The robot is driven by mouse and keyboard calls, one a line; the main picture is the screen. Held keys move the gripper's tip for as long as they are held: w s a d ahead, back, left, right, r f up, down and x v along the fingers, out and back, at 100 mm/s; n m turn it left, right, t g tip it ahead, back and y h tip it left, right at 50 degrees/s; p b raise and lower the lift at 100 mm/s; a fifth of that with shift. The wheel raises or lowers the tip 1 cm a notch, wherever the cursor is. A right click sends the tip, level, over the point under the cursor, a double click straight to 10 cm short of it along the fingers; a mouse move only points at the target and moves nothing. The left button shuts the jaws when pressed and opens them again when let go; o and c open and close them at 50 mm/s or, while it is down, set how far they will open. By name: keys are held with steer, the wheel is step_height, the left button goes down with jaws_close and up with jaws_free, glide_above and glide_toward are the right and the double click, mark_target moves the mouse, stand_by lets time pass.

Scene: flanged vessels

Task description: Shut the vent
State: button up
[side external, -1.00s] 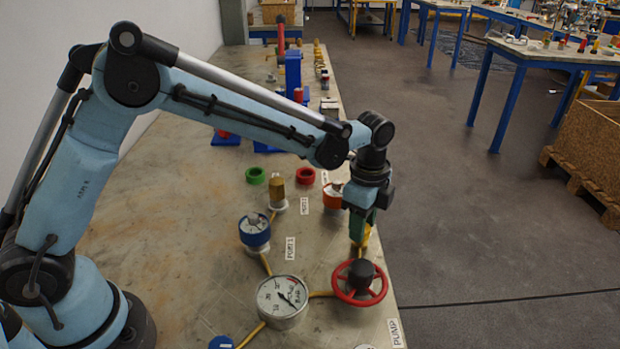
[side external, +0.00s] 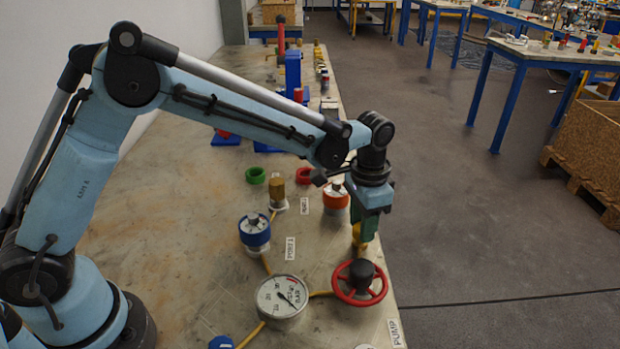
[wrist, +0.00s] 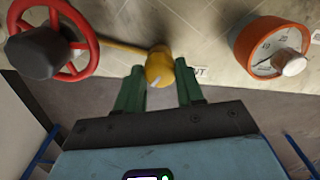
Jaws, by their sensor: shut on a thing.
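The vent is a small yellow knob (wrist: 159,64) with a pale mark on its side. In the wrist view it sits between the two green fingers of my gripper (wrist: 160,78), which is shut on it. A partly hidden label beside it ends in "NT". In the side view my gripper (side external: 364,228) points down at the bench's right edge, and only a little of the yellow knob (side external: 357,232) shows beside the fingers.
A red handwheel (side external: 359,284) stands close in front of the knob. A large pressure gauge (side external: 282,302), a blue-bodied gauge (side external: 254,232) and an orange gauge (side external: 336,197) stand nearby. A brass fitting (side external: 276,190) is further left. Yellow pipes run along the bench (side external: 180,230).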

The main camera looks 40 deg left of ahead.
steer(key=n, duration=0.5)
steer(key=shift+n, duration=0.3)
stand_by(0.4)
steer(key=o, duration=1)
steer(key=shift+o, duration=0.2)
step_height(320, 180, up, 12)
